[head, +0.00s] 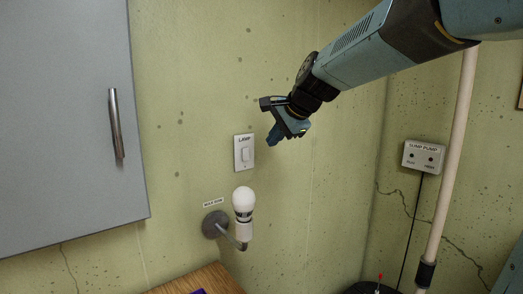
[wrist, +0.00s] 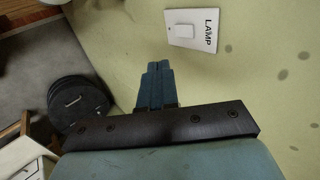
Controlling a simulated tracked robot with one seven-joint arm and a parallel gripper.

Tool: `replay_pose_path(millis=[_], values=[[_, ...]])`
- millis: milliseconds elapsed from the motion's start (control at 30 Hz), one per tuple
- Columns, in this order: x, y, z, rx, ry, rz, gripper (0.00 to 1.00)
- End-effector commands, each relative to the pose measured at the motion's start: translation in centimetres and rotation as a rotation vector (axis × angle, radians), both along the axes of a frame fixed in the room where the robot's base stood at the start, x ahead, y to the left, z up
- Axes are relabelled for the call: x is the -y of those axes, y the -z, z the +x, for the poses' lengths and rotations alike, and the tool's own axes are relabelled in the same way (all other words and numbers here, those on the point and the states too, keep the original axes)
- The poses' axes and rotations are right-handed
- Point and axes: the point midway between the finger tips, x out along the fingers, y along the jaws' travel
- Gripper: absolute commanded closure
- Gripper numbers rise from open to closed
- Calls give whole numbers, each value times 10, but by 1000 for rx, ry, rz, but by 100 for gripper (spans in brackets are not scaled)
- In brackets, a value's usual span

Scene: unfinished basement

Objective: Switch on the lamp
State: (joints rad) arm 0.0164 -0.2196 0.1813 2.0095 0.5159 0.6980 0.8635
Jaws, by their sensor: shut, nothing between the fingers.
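The lamp switch (head: 244,153) is a white wall plate marked "LAMP" with one rocker, on the green wall in the head view. It also shows at the top of the wrist view (wrist: 194,31), turned on its side. The rocker's position is too small to tell. A bulb (head: 243,202) on a bent wall arm is below the switch and looks white; I cannot tell whether it is lit. My gripper (head: 272,141) is shut and empty, to the right of the switch plate in the head view. In the wrist view, its closed fingers (wrist: 155,82) are apart from the plate.
A grey cabinet door (head: 70,120) with a metal handle is at the left. A wooden surface (head: 205,281) lies below the bulb. A sump pump box (head: 423,157) and a pale vertical pipe (head: 455,150) are at the right. The wall around the switch is clear.

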Motion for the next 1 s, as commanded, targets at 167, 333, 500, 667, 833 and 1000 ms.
replay_pose_path(millis=[167, 333, 500, 667, 833, 1000], values=[[-8, 17, 12, -4, -1, 0, 100], [-19, 39, 29, -5, -1, 0, 100], [-30, 61, 46, -5, 0, 0, 100], [-42, 72, 63, 0, -1, -1, 100], [-52, 74, 79, -1, 0, -1, 100], [-57, 74, 86, 0, 1, 1, 100]])
